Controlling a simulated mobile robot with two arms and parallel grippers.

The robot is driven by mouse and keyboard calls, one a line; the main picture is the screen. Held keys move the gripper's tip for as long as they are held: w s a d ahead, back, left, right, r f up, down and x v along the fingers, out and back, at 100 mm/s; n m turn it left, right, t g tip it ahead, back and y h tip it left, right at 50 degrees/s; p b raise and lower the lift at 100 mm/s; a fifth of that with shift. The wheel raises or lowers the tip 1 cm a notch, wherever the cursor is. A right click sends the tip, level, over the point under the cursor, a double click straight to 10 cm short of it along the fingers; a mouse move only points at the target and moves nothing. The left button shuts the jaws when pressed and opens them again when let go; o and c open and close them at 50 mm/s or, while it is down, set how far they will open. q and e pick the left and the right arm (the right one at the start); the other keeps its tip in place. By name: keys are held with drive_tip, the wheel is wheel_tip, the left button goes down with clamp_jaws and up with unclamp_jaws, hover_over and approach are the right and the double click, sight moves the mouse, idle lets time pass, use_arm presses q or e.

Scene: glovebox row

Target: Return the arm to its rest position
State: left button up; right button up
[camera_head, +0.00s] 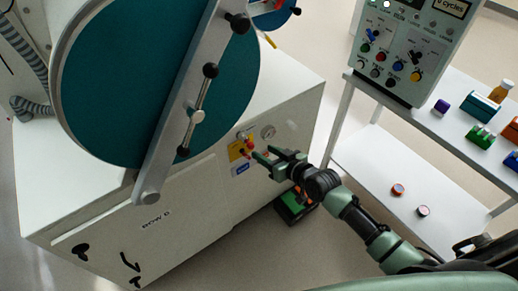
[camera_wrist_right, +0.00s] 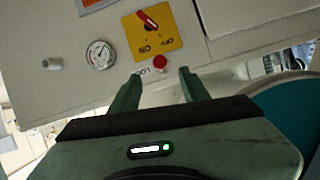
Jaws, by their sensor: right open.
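A yellow plate with a red switch handle (camera_wrist_right: 148,20) is just beyond the fingertips. A small red knob (camera_wrist_right: 161,62) shows between the fingertips; I cannot tell whether they touch anything. My right arm (camera_head: 350,210) reaches in from the lower right. My left gripper is not seen.
A round teal door (camera_head: 90,90) with a grey bar is on the cabinet. A pressure gauge (camera_wrist_right: 100,54) sits beside the switch. A green and black box (camera_head: 296,205) is on the floor under my gripper. A white shelf (camera_head: 370,165) with several small items and a control box (camera_head: 405,45) stand right.

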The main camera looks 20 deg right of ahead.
drive_tip(key=shift+s+d+r, duration=0.1)
drive_tip(key=shift+s+r, duration=0.05)
drive_tip(key=shift+s, duration=0.2)
idle(0.3)
drive_tip(key=s+d+f+g+h, duration=0.1)
drive_tip(key=s+d+f+g, duration=0.1)
drive_tip(key=s+f, duration=0.6)
drive_tip(key=s+d+f+m+g+h, duration=0.15)
drive_tip(key=s+f, duration=0.25)
drive_tip(key=f, duration=0.8)
drive_tip(key=s+d+f+g+h, duration=0.25)
drive_tip(key=s+f, duration=0.35)
drive_tip(key=f, duration=0.4)
drive_tip(key=s+f+g, duration=0.2)
drive_tip(key=s+f, duration=0.4)
drive_tip(key=s, duration=0.9)
drive_tip(key=s+f+n+g, duration=0.1)
drive_tip(key=s+f+g, duration=0.2)
drive_tip(key=s, duration=1.3)
wheel_tip(320, 180, down, 4)
drive_tip(key=shift+a+r+g, duration=0.1)
drive_tip(key=shift+a+g, duration=0.2)
drive_tip(key=shift+a, duration=0.15)
